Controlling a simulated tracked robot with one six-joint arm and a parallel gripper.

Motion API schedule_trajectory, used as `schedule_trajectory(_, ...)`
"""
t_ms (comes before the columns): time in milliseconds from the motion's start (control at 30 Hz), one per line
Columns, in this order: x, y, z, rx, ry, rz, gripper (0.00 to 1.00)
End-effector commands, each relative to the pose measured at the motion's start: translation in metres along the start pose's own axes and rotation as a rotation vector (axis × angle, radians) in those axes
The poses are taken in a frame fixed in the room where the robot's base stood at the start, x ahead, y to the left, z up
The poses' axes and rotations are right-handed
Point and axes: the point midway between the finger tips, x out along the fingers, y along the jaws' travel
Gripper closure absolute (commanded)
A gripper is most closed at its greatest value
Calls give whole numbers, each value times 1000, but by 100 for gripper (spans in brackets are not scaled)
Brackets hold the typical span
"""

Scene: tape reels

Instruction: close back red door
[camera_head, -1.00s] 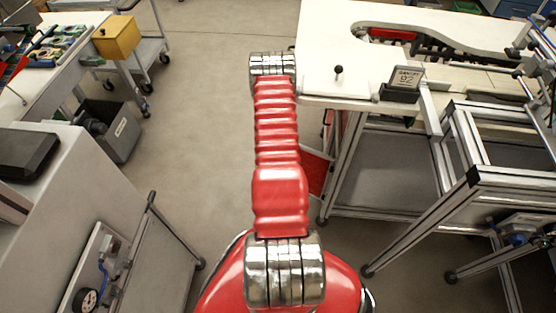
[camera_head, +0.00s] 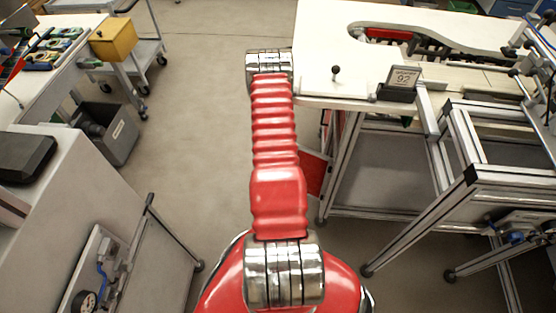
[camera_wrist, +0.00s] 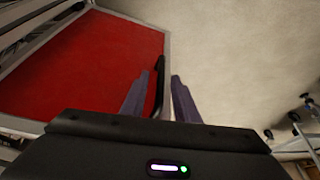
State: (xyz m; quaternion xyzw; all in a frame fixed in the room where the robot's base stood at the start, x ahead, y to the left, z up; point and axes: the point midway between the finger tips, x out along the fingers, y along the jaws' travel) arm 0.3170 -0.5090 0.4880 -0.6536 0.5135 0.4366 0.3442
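The red door (camera_wrist: 90,62) is a red panel in a pale metal frame, filling the left of the wrist view. A black handle (camera_wrist: 159,84) stands along its right side. My gripper (camera_wrist: 160,82) is open, with one finger on each side of the handle as seen from the wrist; whether either finger touches it I cannot tell. In the head view, part of the red door (camera_head: 314,173) shows just right of my arm, standing out at an angle beside the white-topped workbench (camera_head: 330,45). My gripper is hidden in that view.
An aluminium frame (camera_head: 470,178) stands at the right. A grey cabinet (camera_head: 75,190) and a low panel on legs (camera_head: 150,255) are at the left. A dark grey bin (camera_head: 118,132) stands behind. The floor (camera_head: 205,130) left of my arm is clear.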

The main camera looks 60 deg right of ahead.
Motion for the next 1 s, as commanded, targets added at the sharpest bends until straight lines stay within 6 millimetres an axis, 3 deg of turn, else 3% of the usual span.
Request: schedule_trajectory(1000, -118, -2, -1, -1, 3, -1, 72)
